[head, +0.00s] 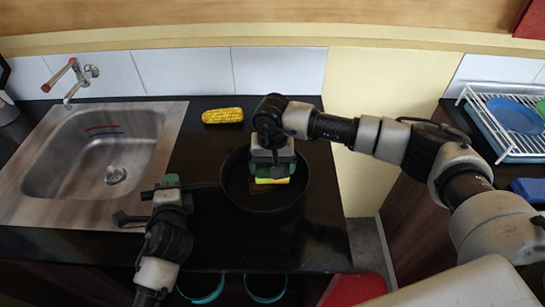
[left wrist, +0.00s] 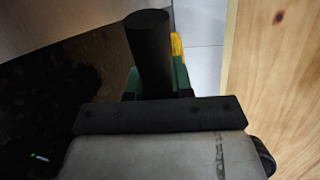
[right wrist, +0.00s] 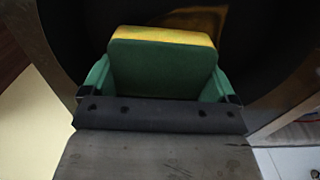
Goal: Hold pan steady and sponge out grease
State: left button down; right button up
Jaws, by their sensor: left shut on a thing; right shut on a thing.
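The black pan (head: 290,197) sits on the dark counter, its handle pointing left. My left gripper (head: 170,184) is shut on the handle; the black handle (left wrist: 150,50) rises between its green fingers in the left wrist view. My right gripper (head: 274,168) points down into the pan, shut on a sponge (head: 271,181) that is yellow and green. The sponge (right wrist: 163,62) also fills the space between the green fingers in the right wrist view. A brownish grease patch (right wrist: 205,20) shows beside the sponge on the pan floor. I cannot tell whether the sponge touches the floor.
A steel sink (head: 100,150) with a tap (head: 78,78) lies at the left. A corn cob (head: 222,115) lies on the counter behind the pan. A white dish rack (head: 510,130) with a blue plate (head: 515,114) stands at the right, beyond a gap.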

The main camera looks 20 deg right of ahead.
aim_at(264, 171)
jog(key=shift+f, duration=0.7)
jog(key=shift+w+a+f, duration=0.1)
jog(key=shift+w+a, duration=0.15)
jog(key=shift+a, duration=0.5)
jog(key=shift+w+a, duration=0.25)
jog(key=shift+a, duration=0.85)
jog(key=d, duration=0.2)
jog(key=s+d, duration=0.1)
jog(key=d, duration=0.1)
jog(key=shift+s+a, duration=0.25)
jog(key=shift+s, duration=0.35)
jog(key=shift+s+a, duration=0.25)
jog(key=shift+s, duration=0.35)
jog(key=shift+w+a, duration=0.35)
jog(key=shift+a, duration=0.6)
jog(key=shift+w+a, duration=0.3)
jog(key=shift+a, duration=0.6)
jog(key=shift+s+d, duration=0.25)
jog(key=shift+d, duration=0.65)
jog(key=shift+s+d, duration=0.2)
jog(key=shift+d, duration=0.35)
jog(key=shift+s+d, duration=0.15)
jog(key=shift+d, duration=0.35)
jog(key=shift+a+r, duration=0.1)
jog(key=shift+r, duration=4)
